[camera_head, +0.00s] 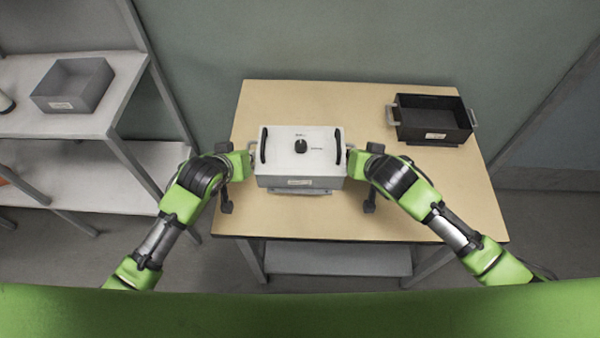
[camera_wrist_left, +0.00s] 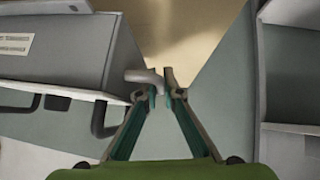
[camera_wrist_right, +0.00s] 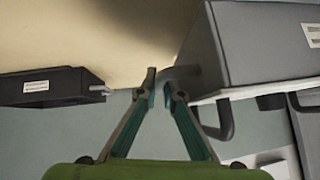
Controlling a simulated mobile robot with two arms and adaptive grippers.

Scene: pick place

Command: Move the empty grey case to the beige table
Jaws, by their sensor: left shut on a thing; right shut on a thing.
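A grey case (camera_head: 300,183) with a white top, a black knob and two black handles is over the middle of the beige table (camera_head: 300,221). My left gripper (camera_head: 250,162) is shut on the case's left side handle; in the left wrist view its fingers (camera_wrist_left: 158,88) pinch that handle beside the grey wall (camera_wrist_left: 70,60). My right gripper (camera_head: 350,160) is shut on the right side handle, and its fingers also show in the right wrist view (camera_wrist_right: 160,88). The case looks level. I cannot tell whether its underside touches the table. Its inside is hidden under the white top.
A black open box (camera_head: 434,134) with side handles stands at the table's back right. A grey open box (camera_head: 76,101) sits on the shelf (camera_head: 35,124) at the left. The table's back left and front right are clear. A wall stands behind the table.

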